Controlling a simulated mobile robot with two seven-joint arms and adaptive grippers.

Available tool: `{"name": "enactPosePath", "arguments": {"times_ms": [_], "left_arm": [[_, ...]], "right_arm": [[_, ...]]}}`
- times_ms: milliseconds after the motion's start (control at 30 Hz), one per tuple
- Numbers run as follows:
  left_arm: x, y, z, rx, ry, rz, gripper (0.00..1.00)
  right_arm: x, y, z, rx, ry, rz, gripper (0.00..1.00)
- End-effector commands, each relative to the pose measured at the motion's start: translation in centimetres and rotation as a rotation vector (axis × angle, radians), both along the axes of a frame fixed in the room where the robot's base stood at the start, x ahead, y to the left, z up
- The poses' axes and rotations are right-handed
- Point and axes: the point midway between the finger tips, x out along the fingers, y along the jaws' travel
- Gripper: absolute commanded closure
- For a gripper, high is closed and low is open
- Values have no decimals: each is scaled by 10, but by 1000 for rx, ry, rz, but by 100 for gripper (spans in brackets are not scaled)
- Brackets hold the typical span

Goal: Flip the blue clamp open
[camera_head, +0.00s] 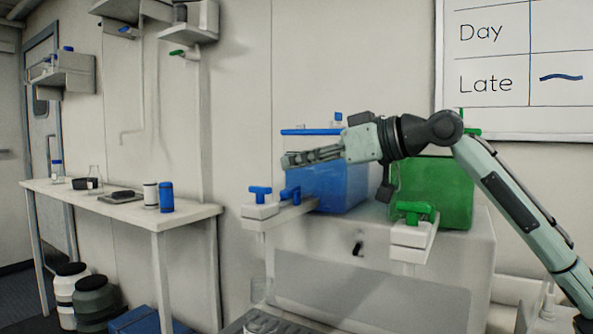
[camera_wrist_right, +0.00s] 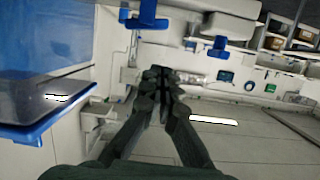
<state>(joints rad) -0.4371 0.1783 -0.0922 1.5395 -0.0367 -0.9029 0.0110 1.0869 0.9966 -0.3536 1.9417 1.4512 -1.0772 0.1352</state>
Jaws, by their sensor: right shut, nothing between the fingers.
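Two blue handle-like pieces sit on the white bracket at the front left of the blue container (camera_head: 340,187). One blue T-shaped piece (camera_head: 260,192) is at the bracket's outer end. The other blue piece (camera_head: 290,193) is nearer the container. I cannot tell which is the clamp. My right gripper (camera_head: 286,160) is shut and empty, above and apart from both pieces. In the right wrist view, its fingertips (camera_wrist_right: 161,73) are together, with one blue piece (camera_wrist_right: 147,17) above and another (camera_wrist_right: 218,45) to the upper right. My left gripper is not in view.
A green container (camera_head: 450,190) with a green clamp (camera_head: 413,210) on a white bracket stands to the right, on the same white cabinet (camera_head: 475,250). A side table (camera_head: 120,212) with bottles and a blue cup stands at left.

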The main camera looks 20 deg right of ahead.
Motion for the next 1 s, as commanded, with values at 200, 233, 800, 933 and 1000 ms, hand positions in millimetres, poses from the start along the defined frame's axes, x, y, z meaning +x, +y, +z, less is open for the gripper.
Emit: {"name": "enactPosePath", "arguments": {"times_ms": [200,233,800,933,1000], "left_arm": [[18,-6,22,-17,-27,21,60],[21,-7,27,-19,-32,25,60],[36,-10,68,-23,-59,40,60],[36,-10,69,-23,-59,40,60],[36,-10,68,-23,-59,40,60]], "right_arm": [[-28,-21,8,-1,0,-3,100],[-33,-24,10,-2,0,-5,100],[-81,-56,26,-1,2,0,100],[-81,-56,26,-1,1,0,100],[-81,-56,26,-1,1,0,100]]}}
